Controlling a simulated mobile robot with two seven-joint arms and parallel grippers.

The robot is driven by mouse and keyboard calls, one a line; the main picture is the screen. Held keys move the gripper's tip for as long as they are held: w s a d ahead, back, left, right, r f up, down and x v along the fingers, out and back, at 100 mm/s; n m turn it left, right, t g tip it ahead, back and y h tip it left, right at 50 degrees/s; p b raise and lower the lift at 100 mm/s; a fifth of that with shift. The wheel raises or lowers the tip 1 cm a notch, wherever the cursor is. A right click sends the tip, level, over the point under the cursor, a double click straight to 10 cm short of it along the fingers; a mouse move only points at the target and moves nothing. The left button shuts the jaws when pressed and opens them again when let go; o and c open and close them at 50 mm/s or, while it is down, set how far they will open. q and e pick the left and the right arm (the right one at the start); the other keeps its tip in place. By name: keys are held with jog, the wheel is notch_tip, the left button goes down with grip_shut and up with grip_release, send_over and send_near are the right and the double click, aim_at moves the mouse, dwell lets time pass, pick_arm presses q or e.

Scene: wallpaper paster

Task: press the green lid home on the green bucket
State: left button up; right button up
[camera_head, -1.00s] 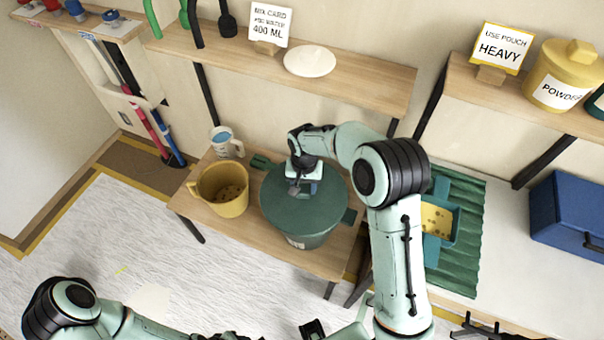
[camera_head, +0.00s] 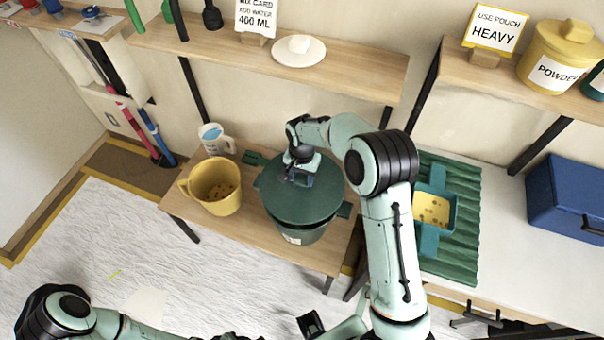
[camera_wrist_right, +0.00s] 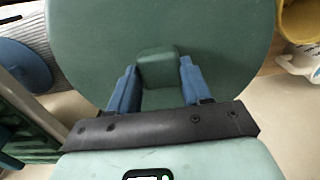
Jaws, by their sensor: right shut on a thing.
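The green lid (camera_head: 318,204) lies over the top of the green bucket (camera_head: 298,236), which stands on the low wooden table. I cannot tell whether its rim is fully seated all round. In the right wrist view the lid (camera_wrist_right: 90,45) fills the middle, with a square green knob (camera_wrist_right: 158,66) at its centre. My right gripper (camera_head: 300,180) is over the lid. In the wrist view its two blue fingers (camera_wrist_right: 158,80) are shut on the knob, one on each side.
A yellow mug (camera_head: 213,187) and a white cup (camera_head: 213,138) stand left of the bucket. A green ridged mat (camera_head: 465,200) with a tray of yellow sponge (camera_head: 433,208) lies right of my right arm. A wall shelf (camera_head: 350,80) runs above the bucket.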

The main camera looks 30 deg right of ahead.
aim_at(302, 178)
pick_arm(q)
jog(key=shift+s+f+b, duration=0.25)
jog(key=shift+f+b, duration=0.2)
jog(key=shift+f, duration=0.15)
jog(key=shift+s+f+b, duration=0.25)
jog(key=shift+f+b, duration=0.2)
jog(key=shift+f, duration=0.1)
pick_arm(e)
jog(key=shift+f, duration=1.9)
pick_arm(q)
jog(key=shift+s+f+b, duration=0.2)
jog(key=shift+f+b, duration=0.45)
jog(key=shift+f, duration=0.05)
pick_arm(e)
jog(key=shift+f, duration=1.2)
jog(key=o, duration=1.2)
notch_tip(302, 178, up, 13)
jog(key=shift+r+p, duration=0.2)
jog(key=shift+p, duration=0.3)
pick_arm(q)
jog(key=shift+w+r, duration=0.15)
jog(key=shift+r, duration=0.4)
pick_arm(e)
jog(key=shift+f, duration=0.1)
